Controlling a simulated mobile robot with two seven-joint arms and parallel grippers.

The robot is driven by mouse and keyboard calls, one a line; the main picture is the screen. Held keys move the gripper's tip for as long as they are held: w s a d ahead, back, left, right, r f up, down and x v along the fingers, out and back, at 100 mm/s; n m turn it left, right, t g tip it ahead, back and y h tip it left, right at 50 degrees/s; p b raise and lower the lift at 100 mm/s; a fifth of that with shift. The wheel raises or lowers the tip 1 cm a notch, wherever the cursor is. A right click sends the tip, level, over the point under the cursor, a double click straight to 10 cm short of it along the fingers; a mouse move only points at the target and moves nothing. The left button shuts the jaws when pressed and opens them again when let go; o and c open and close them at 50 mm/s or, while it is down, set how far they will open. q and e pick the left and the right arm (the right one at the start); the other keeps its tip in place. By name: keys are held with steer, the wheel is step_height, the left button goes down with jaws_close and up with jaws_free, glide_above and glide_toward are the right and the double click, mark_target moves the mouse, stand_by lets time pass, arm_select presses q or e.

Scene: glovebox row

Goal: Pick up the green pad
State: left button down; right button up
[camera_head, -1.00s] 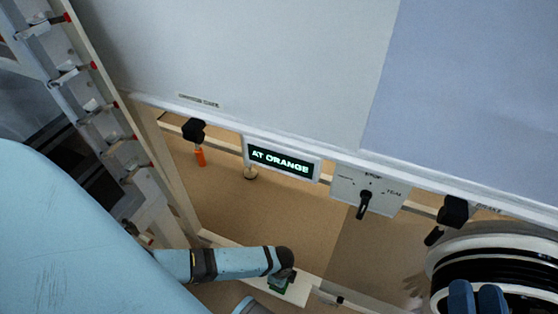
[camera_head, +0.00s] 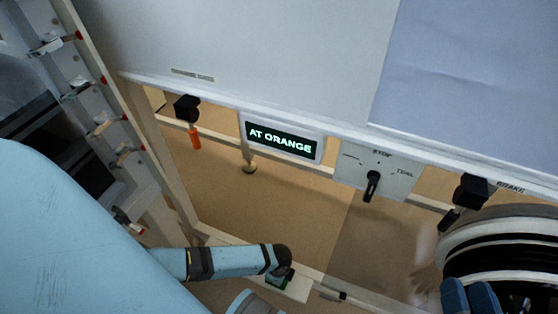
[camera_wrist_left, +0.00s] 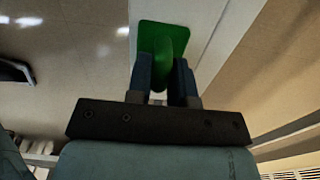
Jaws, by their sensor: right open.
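The green pad (camera_wrist_left: 177,35) is a flat green square with a rounded green handle in the left wrist view. It lies at the end of a pale ledge. My left gripper (camera_wrist_left: 166,72) has one dark blue finger on each side of the handle; whether they press on it I cannot tell. In the head view the pad shows as a small bit of green (camera_head: 286,283) below the end of my left arm, which mostly hides it. My right gripper (camera_head: 471,297) shows two blue fingertips at the bottom right edge, open, far from the pad.
A display (camera_head: 282,140) reads "AT ORANGE". A panel with a black selector knob (camera_head: 373,185) is right of it. An orange handle (camera_head: 195,138) hangs at left. A round black-and-white port (camera_head: 500,250) is near my right gripper. A rack stands at far left.

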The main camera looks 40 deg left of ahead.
arm_select(q)
step_height(320, 180, up, 4)
steer(key=p, duration=0.4)
step_height(320, 180, up, 3)
steer(key=p, duration=0.3)
steer(key=shift+f, duration=0.15)
arm_select(e)
step_height(320, 180, up, 7)
steer(key=d+t, duration=0.1)
steer(key=t, duration=0.1)
arm_select(q)
step_height(320, 180, up, 4)
steer(key=p, duration=0.3)
steer(key=shift+f+p, duration=0.25)
steer(key=shift+p, duration=0.1)
step_height(320, 180, up, 10)
steer(key=p, duration=1)
arm_select(e)
steer(key=s+d+f+m+g+h, duration=0.1)
steer(key=s+d+f+g+h, duration=0.2)
steer(key=f, duration=0.7)
steer(key=d+g+h, duration=0.2)
steer(key=d+g, duration=0.1)
arm_select(q)
steer(key=shift+f, duration=0.1)
arm_select(e)
steer(key=shift+s+f, duration=0.1)
steer(key=shift+f, duration=0.1)
